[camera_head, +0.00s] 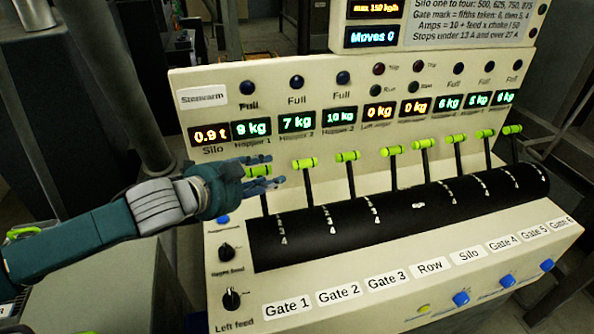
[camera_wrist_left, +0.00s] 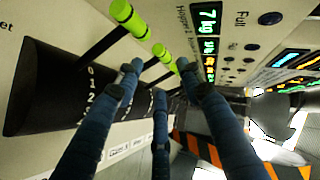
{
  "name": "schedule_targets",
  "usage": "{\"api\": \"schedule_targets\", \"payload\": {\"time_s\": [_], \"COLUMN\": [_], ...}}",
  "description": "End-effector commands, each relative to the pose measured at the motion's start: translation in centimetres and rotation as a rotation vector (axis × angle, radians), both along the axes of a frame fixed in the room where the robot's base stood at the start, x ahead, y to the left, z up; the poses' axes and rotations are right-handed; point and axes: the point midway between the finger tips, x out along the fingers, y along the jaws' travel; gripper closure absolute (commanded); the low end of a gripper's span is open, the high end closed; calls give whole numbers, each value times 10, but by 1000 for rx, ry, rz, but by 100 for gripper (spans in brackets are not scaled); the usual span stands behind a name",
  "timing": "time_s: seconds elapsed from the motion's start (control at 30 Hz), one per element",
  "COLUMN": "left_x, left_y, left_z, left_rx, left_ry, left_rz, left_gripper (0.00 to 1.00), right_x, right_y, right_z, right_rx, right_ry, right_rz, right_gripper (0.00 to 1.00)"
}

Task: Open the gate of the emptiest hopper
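My left gripper (camera_head: 268,183) has its fingers spread beside the Gate 1 lever (camera_head: 258,171), near its green handle. In the left wrist view my left gripper (camera_wrist_left: 160,80) shows several blue fingers apart, with green handles beyond their tips; contact cannot be told. The Gate 2 lever (camera_head: 305,163), Gate 3 lever (camera_head: 347,156), Gate 4 lever (camera_head: 455,138), Gate 5 lever (camera_head: 485,133) and Gate 6 lever (camera_head: 512,129) stand up from the black drum. Hopper 1 display (camera_head: 251,129) reads 9 kg, hopper 2 (camera_head: 297,122) 7 kg, hopper 3 (camera_head: 340,117) 10 kg. The right-hand hopper displays (camera_head: 477,100) read about 5 to 6 kg.
The Row lever (camera_head: 392,150) and Silo lever (camera_head: 424,143) stand between Gates 3 and 4. The silo display (camera_head: 210,135) reads 0.9 t. Feed knobs (camera_head: 231,299) and blue buttons (camera_head: 461,298) sit on the lower panel. A Moves display (camera_head: 371,37) reads 0.

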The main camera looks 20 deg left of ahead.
Motion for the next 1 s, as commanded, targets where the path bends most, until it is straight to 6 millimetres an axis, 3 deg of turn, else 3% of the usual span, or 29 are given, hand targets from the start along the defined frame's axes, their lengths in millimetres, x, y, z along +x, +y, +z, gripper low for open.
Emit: {"api": "schedule_targets", "payload": {"time_s": [0.17,0.6,1.0], "left_x": [15,82,94], "left_y": [-4,-24,-28], "left_z": [-5,-36,-44], "left_rx": [-6,-3,0], "left_ry": [-2,1,-1], "left_rz": [3,1,-1], "left_gripper": [62,62,62], "right_x": [-2,7,8], "right_y": [3,9,4], "right_z": [5,26,28], "right_rx": [3,10,5], "right_ry": [4,-10,-12], "right_rz": [0,0,1], "right_gripper": [60,60,60]}}
